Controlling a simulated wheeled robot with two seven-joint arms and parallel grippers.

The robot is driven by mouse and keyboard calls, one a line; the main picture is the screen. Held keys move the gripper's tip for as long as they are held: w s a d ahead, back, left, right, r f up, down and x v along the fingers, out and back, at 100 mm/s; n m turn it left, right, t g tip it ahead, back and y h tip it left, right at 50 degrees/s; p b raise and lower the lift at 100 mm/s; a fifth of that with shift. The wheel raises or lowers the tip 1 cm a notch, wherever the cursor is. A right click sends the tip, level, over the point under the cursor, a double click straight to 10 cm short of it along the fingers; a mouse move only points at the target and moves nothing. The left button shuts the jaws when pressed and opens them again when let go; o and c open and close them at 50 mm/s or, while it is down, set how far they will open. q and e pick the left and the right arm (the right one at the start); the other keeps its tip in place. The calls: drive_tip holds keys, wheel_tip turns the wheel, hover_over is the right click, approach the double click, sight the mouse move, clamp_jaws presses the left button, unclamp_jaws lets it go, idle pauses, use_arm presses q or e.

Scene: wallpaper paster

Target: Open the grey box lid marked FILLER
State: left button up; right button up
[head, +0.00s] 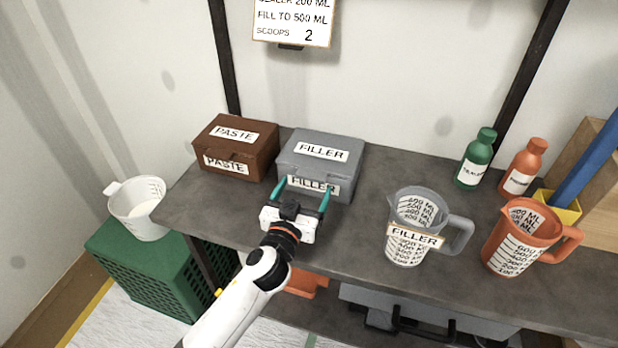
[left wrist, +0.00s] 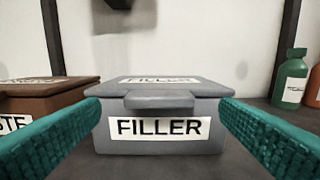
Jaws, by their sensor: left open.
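The grey box (head: 345,168) marked FILLER stands on the dark shelf top with its lid (head: 321,147) shut. In the left wrist view the box (left wrist: 160,146) is straight ahead, with a lip (left wrist: 160,100) jutting from the lid's front edge. My left gripper (head: 301,186) is open and empty, its teal fingers pointing at the box front. In the left wrist view the fingers (left wrist: 160,122) stand wide apart on either side of the box's front; I cannot tell whether they touch it. My right gripper is not in view.
A brown PASTE box (head: 240,147) stands close on the left of the grey box. A grey FILLER jug (head: 413,226) and an orange jug (head: 522,238) stand to the right. Green (head: 475,160) and orange (head: 522,168) bottles stand behind. A sign (head: 293,20) hangs above.

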sight(309, 179)
use_arm(q)
drive_tip(key=shift+x, duration=2.1)
drive_tip(key=shift+c, duration=0.4)
